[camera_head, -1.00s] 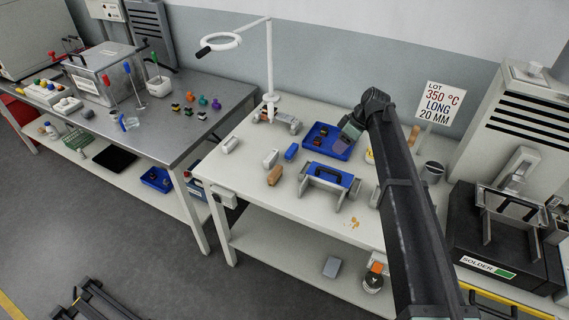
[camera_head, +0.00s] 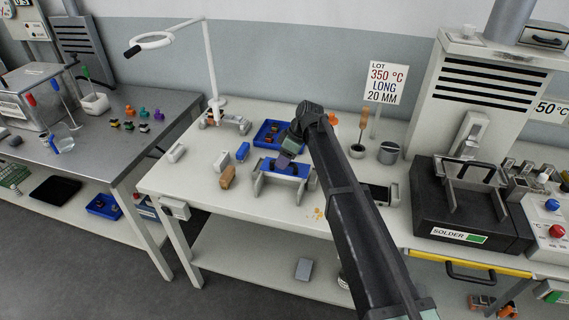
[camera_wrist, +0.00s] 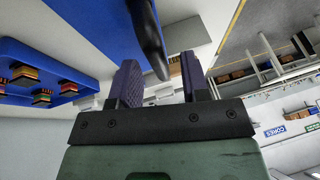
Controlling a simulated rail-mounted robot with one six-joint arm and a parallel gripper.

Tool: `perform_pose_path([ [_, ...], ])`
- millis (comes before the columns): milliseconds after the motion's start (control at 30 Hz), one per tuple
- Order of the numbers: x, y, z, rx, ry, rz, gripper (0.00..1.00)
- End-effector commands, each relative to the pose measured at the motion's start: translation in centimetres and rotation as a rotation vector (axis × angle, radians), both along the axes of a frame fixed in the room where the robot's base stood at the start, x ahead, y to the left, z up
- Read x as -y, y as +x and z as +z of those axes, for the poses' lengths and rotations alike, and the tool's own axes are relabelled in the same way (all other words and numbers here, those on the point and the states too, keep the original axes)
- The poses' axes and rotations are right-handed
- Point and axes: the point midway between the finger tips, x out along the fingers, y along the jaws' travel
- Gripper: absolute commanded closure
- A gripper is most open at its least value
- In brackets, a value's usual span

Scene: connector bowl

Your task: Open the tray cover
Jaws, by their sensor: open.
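The tray cover, a blue panel (camera_head: 297,170) with a dark handle, sits in a grey two-post stand on the white table. My gripper (camera_head: 285,159) is over it and hides part of the handle. In the wrist view the black handle (camera_wrist: 150,38) reaches into the gap between the two purple fingertips of my gripper (camera_wrist: 159,78). The fingers are apart, and I cannot tell whether they touch the handle. The open blue tray (camera_head: 262,134) lies just behind the stand with small connectors in it; it also shows in the wrist view (camera_wrist: 45,60).
A brown block (camera_head: 228,177), a blue block (camera_head: 242,151) and white blocks lie left of the stand. The magnifier lamp (camera_head: 213,75) stands behind. A grey cup (camera_head: 389,152) and the black solder unit (camera_head: 455,215) are to the right. The table's front left is clear.

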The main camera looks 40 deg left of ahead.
Motion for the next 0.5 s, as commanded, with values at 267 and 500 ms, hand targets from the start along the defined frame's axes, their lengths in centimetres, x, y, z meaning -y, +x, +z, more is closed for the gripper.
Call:
perform_pose_path([
  [267, 0.02, 0.02, 0.09, 0.000, 0.000, 0.000, 0.91],
  [500, 0.02, 0.02, 0.07, 0.000, 0.000, 0.000, 1.00],
])
